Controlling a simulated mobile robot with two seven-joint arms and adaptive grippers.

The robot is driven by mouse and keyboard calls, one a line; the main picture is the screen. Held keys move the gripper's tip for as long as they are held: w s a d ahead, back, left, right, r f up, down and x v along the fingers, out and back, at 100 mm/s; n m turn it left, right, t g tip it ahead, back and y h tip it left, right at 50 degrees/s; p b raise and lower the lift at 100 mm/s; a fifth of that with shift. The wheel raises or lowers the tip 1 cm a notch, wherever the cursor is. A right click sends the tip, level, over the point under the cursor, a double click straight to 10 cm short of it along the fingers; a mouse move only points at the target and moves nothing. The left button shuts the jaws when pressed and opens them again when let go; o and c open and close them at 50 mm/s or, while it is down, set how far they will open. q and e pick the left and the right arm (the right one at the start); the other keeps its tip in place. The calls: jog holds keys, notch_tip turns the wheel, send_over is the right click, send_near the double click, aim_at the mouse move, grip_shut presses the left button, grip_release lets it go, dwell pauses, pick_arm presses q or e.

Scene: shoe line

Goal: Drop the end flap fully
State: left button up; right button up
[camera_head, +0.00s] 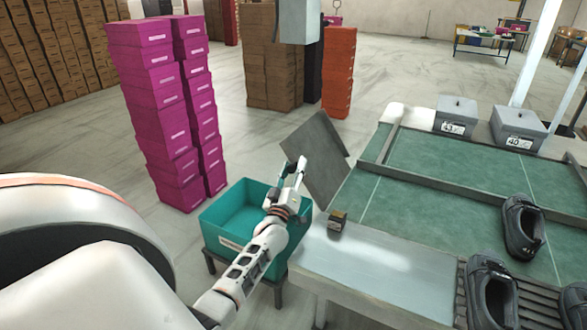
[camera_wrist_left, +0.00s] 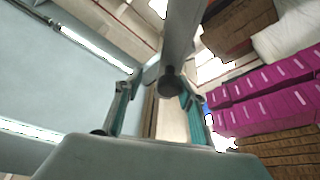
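The end flap looks to be the flat grey panel (camera_head: 318,158) at the near left end of the green-topped line (camera_head: 440,170). It stands steeply tilted, its top corner above the line's surface. My left gripper (camera_head: 298,170) is at the panel's left side, above the teal crate. In the left wrist view a grey bar with a dark rounded end (camera_wrist_left: 171,84) reaches between the spread fingers of the left gripper (camera_wrist_left: 160,95). I cannot tell whether the fingers touch or grip it. My right gripper is not in view.
The teal crate (camera_head: 215,222) on a low stand is under my left arm. A small dark block (camera_head: 337,221) sits on the pale table end (camera_head: 365,265). Dark shoes (camera_head: 523,228) and grey boxes (camera_head: 456,116) are on the right. Magenta boxes (camera_head: 160,110) stand on the left.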

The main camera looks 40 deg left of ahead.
pick_arm(q)
jog(key=shift+d, duration=0.1)
jog(key=shift+p+v, duration=0.7)
jog(key=shift+v, duration=0.9)
jog(key=shift+p+v, duration=0.75)
jog(key=shift+v, duration=2.1)
